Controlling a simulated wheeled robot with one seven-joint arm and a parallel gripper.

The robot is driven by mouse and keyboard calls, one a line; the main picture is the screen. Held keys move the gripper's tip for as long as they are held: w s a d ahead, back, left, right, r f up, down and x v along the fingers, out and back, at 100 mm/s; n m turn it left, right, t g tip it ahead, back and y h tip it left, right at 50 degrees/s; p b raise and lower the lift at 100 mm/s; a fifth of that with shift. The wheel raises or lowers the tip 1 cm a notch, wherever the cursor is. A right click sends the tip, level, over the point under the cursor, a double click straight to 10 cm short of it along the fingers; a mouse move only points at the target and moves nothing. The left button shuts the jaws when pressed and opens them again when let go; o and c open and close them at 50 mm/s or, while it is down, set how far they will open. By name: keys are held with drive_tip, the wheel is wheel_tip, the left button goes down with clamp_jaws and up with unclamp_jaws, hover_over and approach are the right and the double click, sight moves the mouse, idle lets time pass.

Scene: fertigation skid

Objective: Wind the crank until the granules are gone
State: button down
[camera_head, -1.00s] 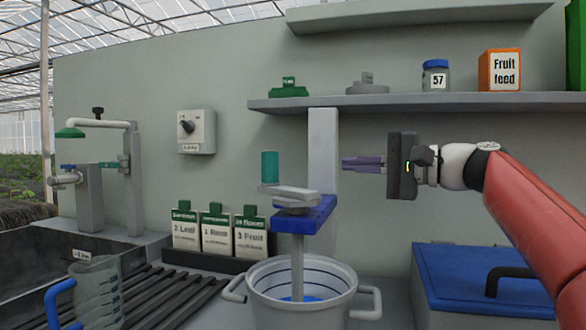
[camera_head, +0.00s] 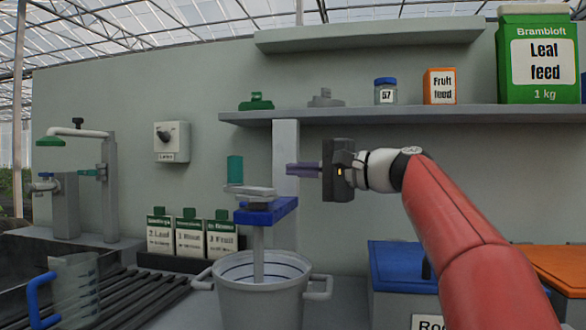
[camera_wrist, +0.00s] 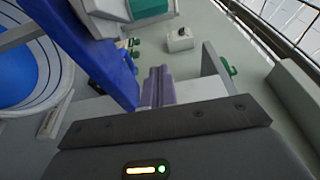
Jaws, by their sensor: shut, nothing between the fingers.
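The crank has a teal upright handle (camera_head: 235,170) on a light grey arm (camera_head: 250,191), above a blue bracket (camera_head: 265,210). The wrist view shows blue contents (camera_wrist: 14,75) in the pot; single granules cannot be made out. The pot's bottom is hidden in the head view. My gripper (camera_head: 290,170) is shut and empty, pointing left at about the handle's height, to its right and apart from it. Its purple-grey fingers (camera_wrist: 158,88) also show in the wrist view, beside the blue bracket.
A grey post (camera_head: 286,140) stands behind the fingers, under a shelf (camera_head: 400,114) with a jar, an orange box (camera_head: 440,86) and a green Leaf feed box (camera_head: 538,60). A blue-lidded bin (camera_head: 395,256) is below my arm. A measuring jug (camera_head: 75,290) stands at left.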

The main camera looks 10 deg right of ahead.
drive_tip(key=p+x, duration=0.1)
drive_tip(key=x, duration=0.5)
drive_tip(key=shift+r, duration=0.15)
drive_tip(key=a, duration=0.1)
drive_tip(key=s+a, duration=0.1)
drive_tip(key=shift+s+a, duration=0.35)
drive_tip(key=shift+a, duration=0.05)
drive_tip(key=shift+s+a, duration=0.25)
drive_tip(key=shift+a, duration=0.15)
drive_tip(key=shift+w+a+n+g+y+p, duration=0.1)
drive_tip(key=shift+a+n+g+y+p, duration=0.25)
drive_tip(key=shift+n+g, duration=0.2)
drive_tip(key=shift+a+n+g+y, duration=0.25)
drive_tip(key=shift+a+g+y, duration=0.1)
drive_tip(key=shift+g, duration=0.1)
drive_tip(key=shift+s+a+n+g+y+p, duration=0.3)
drive_tip(key=shift+n+g+y, duration=0.15)
drive_tip(key=shift+g, duration=0.25)
